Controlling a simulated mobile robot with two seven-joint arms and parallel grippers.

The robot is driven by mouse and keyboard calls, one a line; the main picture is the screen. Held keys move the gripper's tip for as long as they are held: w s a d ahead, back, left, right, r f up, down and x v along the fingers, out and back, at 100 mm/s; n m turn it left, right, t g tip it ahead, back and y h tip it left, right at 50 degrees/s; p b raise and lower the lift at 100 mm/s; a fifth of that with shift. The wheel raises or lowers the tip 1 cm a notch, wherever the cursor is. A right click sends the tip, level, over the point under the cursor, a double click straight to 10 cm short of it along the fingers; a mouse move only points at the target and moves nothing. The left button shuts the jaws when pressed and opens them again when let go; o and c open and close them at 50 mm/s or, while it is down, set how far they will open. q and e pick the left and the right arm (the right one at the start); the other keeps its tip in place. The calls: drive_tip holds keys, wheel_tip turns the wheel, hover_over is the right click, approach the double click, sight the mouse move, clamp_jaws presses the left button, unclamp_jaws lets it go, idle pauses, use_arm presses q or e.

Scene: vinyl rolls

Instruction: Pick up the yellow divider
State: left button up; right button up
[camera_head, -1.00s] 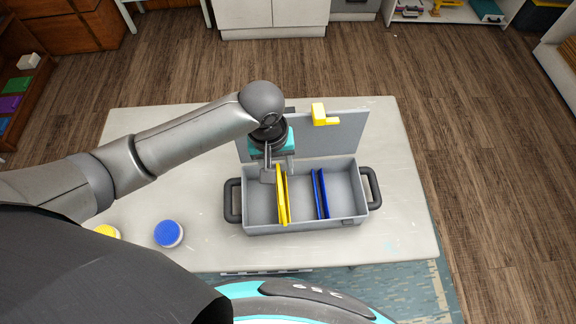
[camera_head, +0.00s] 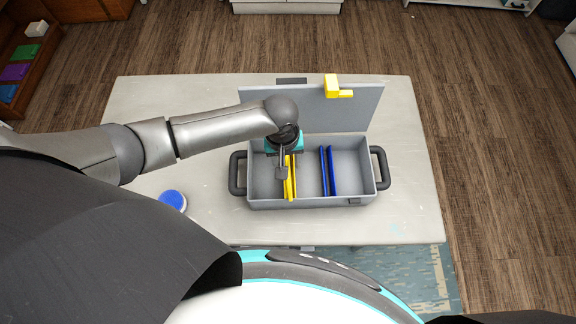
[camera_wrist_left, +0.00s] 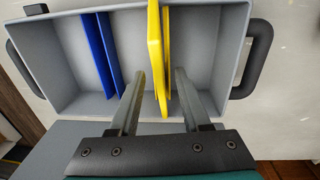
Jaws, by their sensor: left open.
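The yellow divider (camera_head: 290,180) stands upright inside the grey case, left of its middle in the head view. It also shows in the left wrist view (camera_wrist_left: 154,50), as a thick and a thin upright yellow panel side by side. My left gripper (camera_head: 285,172) is over the case at the yellow divider. In the left wrist view my left gripper (camera_wrist_left: 158,80) is open, with one finger on each side of the yellow divider. I cannot tell whether either finger touches it. The grey case (camera_head: 353,160) is open on the table. My right gripper is not in view.
A blue divider (camera_head: 328,172) stands in the case to the right of the yellow one. The case has dark handles (camera_head: 380,167) at both ends and a raised lid (camera_head: 360,105) with a yellow piece (camera_head: 333,88). A blue round roll (camera_head: 173,200) lies on the table (camera_head: 415,215).

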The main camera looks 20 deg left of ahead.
use_arm(q)
drive_tip(key=shift+d+f+b, duration=0.1)
drive_tip(key=shift+f+b, duration=0.2)
drive_tip(key=shift+f, duration=1.25)
clamp_jaws()
